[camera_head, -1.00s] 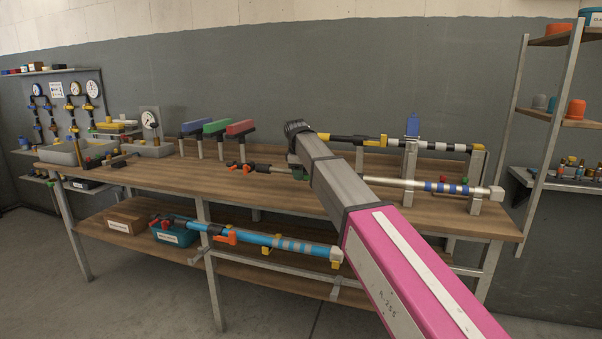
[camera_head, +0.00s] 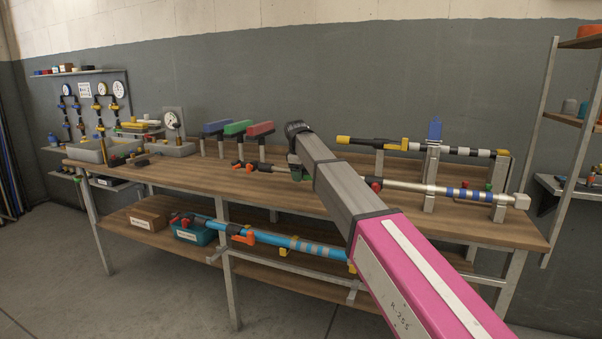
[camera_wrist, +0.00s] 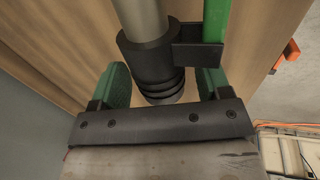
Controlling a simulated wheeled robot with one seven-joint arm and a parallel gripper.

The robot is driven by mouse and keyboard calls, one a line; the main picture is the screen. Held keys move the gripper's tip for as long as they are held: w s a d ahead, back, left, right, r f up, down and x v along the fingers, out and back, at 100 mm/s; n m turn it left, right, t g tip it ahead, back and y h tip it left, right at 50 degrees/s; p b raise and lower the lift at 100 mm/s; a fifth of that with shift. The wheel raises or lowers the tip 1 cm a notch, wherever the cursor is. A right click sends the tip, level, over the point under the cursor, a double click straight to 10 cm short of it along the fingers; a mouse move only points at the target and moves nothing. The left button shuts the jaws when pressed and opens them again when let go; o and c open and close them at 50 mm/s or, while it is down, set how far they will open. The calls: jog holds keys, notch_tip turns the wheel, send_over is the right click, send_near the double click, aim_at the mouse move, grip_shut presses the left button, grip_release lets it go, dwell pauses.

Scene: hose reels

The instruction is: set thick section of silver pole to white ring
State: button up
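The silver pole (camera_head: 415,187) lies across grey stands on the bench top, with blue and white bands (camera_head: 462,194) toward its right end and a white block at its tip. Which band is the white ring I cannot tell. My gripper (camera_head: 298,172) is low over the bench, left of the pole's visible stretch; my arm covers part of the view there. In the wrist view, my gripper's green fingers (camera_wrist: 165,85) stand apart on either side of a ribbed black collar (camera_wrist: 155,65) on a silvery tube (camera_wrist: 142,18). Gaps show beside the collar.
A green bar (camera_wrist: 216,22) runs beside the tube, joined to the collar by a black bracket. A black-and-yellow pole (camera_head: 372,143) lies behind the silver one. A blue pole (camera_head: 290,243) lies on the lower shelf.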

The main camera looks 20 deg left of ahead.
jog(key=v, duration=1)
jog(key=shift+r, duration=0.35)
jog(key=shift+s, duration=0.1)
